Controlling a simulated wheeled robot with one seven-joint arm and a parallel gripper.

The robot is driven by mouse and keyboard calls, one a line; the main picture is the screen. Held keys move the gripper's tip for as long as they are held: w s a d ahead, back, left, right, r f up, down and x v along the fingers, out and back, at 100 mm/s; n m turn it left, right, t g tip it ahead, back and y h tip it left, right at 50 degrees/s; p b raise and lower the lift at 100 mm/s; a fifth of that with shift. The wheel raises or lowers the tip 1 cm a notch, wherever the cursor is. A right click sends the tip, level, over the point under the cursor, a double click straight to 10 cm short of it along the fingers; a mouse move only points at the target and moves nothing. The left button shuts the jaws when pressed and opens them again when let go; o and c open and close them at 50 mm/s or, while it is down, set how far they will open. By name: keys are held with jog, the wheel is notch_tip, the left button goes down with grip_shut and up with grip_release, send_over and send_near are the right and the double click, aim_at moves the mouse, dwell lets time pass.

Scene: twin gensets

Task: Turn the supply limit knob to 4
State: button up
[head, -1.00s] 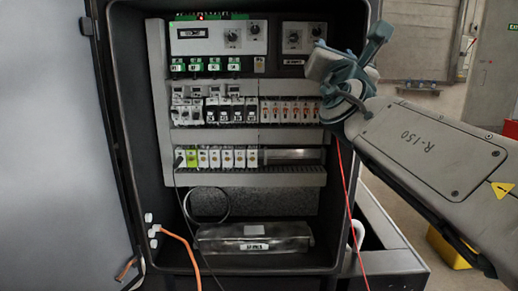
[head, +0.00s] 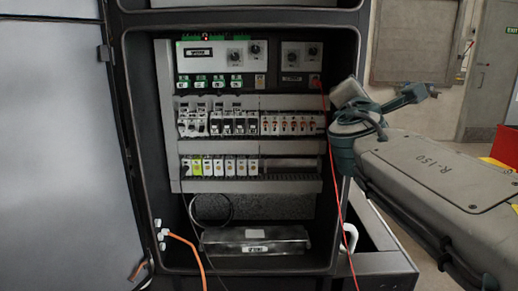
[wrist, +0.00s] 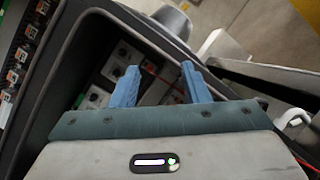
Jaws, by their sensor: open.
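The control panel at the top of the open cabinet has two modules. The left module (head: 190,63) bears two dark knobs, one at its middle (head: 232,55) and one further right (head: 255,49). The right module (head: 291,66) also bears two knobs, one on the left (head: 292,56) and one on the right (head: 312,51). Their lettering is too small to read, so I cannot tell which is the supply limit knob. My gripper (wrist: 158,80) is open and empty, its blue fingers apart. In the head view it is right of the cabinet, clear of the knobs.
Rows of breakers (head: 232,123) and terminals (head: 228,166) fill the cabinet below the modules. A red cable (head: 334,185) hangs from the right module past the cabinet's right edge. The open door (head: 55,150) stands at left. An orange cable (head: 187,243) lies low inside.

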jog(key=s+d+f+m+g+p, duration=0.4)
jog(key=s+f+m+g+p, duration=0.55)
jog(key=m+p, duration=0.4)
jog(key=s+a+f+m+g+y+p, duration=0.2)
jog(key=s+a+m+g+y+p, duration=0.1)
jog(key=s, duration=0.3)
jog(key=s+a+f+m+g+y+p, duration=0.3)
jog(key=s+a+m+p, duration=0.2)
jog(key=shift+s+a+f+m+y, duration=0.2)
jog(key=shift+s+f+m+y, duration=0.15)
jog(key=shift+y, duration=0.05)
jog(key=shift+a+f, duration=0.1)
jog(key=shift+c, duration=0.6)
jog(key=shift+s, duration=0.15)
